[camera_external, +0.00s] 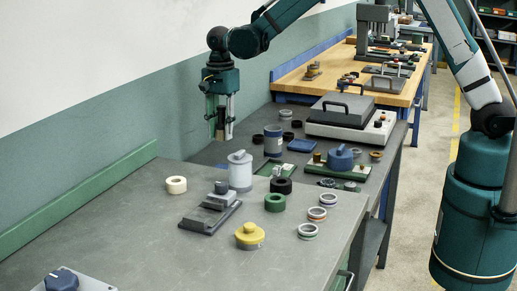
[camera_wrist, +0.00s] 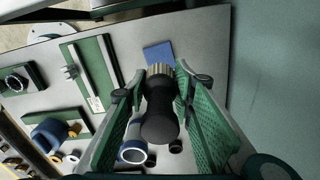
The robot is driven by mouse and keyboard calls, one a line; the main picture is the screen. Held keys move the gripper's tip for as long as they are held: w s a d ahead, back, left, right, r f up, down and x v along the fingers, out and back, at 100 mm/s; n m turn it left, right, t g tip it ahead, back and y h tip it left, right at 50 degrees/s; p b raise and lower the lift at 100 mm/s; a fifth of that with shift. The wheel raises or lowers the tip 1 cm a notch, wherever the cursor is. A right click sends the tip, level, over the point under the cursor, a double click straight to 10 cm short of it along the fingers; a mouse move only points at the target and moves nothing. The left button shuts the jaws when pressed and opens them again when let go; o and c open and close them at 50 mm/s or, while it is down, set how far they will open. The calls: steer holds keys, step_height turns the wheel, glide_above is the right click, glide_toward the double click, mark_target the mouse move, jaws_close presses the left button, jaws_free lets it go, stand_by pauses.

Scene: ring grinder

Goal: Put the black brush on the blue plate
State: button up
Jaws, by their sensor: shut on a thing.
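My gripper (camera_external: 221,132) hangs in the air over the back left of the grey bench. In the wrist view, my gripper (camera_wrist: 161,78) is shut on the black brush (camera_wrist: 159,122), which has a dark rounded handle and a ribbed, pale metallic part between the fingers.
A green board with a blue knob (camera_external: 340,157) lies in front. A wall borders the left.

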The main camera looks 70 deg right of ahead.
glide_above(223, 167)
steer(key=shift+s+a+f+b, duration=0.1)
steer(key=shift+f+b, duration=0.1)
steer(key=shift+f, duration=1.35)
steer(key=shift+a+f+b, duration=0.1)
steer(key=shift+f+b, duration=0.05)
steer(key=shift+f, duration=1.35)
steer(key=shift+f, duration=1.9)
steer(key=shift+f+b, duration=0.15)
steer(key=shift+b, duration=0.2)
steer(key=o, duration=1)
step_height(223, 167, up, 12)
steer(key=shift+r+p, duration=0.2)
steer(key=shift+p, duration=0.55)
